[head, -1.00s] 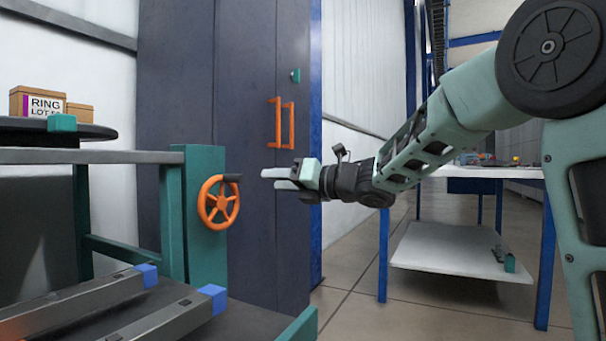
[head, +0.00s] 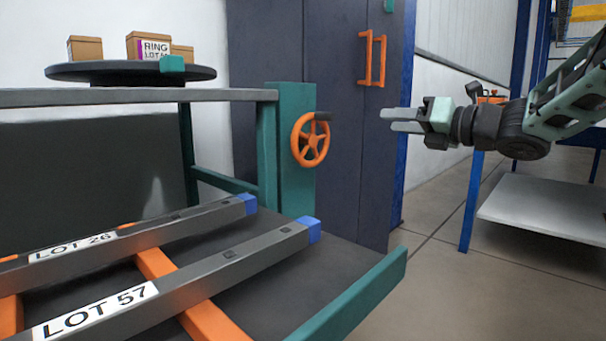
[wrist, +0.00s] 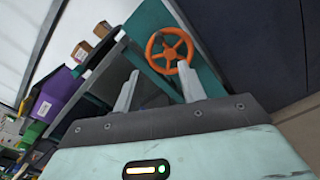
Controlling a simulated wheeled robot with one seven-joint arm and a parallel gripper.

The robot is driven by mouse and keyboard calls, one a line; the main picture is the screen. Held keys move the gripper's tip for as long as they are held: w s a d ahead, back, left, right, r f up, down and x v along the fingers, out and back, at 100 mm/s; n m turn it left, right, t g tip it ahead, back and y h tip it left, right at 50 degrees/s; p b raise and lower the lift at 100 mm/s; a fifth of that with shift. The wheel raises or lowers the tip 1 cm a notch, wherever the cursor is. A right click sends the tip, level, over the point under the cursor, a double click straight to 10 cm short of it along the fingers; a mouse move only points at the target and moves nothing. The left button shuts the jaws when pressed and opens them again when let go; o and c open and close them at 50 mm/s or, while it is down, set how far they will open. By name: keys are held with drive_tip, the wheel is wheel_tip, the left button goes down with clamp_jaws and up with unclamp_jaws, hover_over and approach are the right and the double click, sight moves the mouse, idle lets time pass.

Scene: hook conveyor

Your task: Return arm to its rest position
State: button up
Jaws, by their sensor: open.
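My gripper (head: 392,121) is at the right of the head view, stretched out level and pointing left. Its two pale fingers are apart, with nothing between them. It is to the right of the orange handwheel (head: 310,139), with a clear gap between them in the picture. In the wrist view the fingers (wrist: 157,92) also stand apart and empty, with the handwheel (wrist: 170,50) beyond them. My arm runs from the gripper to the right edge of the head view, where the rest of it is cut off.
A round dark turntable (head: 110,74) with small boxes stands on a grey shelf at the left. Grey bars with blue ends (head: 220,262) lie below. A dark cabinet (head: 335,190) with orange handles is behind the gripper. A white-topped low shelf (head: 545,215) is at the right.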

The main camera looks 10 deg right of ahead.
drive_tip(key=s+d+f+m+g+h, duration=0.1)
drive_tip(key=d+f+m+h, duration=0.3)
drive_tip(key=f+m, duration=0.5)
drive_tip(key=s+d+f+m+g+h, duration=0.1)
drive_tip(key=f+m+h, duration=0.45)
drive_tip(key=m, duration=0.65)
drive_tip(key=s+a+f+m+g+h, duration=0.1)
drive_tip(key=s+a+f+m+g, duration=0.2)
drive_tip(key=s+f+m+g, duration=1.1)
drive_tip(key=s+a+r+n+t+p, duration=0.1)
drive_tip(key=s+a+r+n+p, duration=0.2)
drive_tip(key=s+a+r+p, duration=0.5)
drive_tip(key=s+a+r+n+p, duration=0.2)
drive_tip(key=s+a+r+p, duration=0.35)
drive_tip(key=s+a, duration=0.45)
wheel_tip(320, 180, up, 35)
drive_tip(key=p, duration=3.6)
drive_tip(key=shift+r, duration=0.15)
drive_tip(key=shift+w+y, duration=0.1)
drive_tip(key=shift+y, duration=0.15)
drive_tip(key=shift+c, duration=0.5)
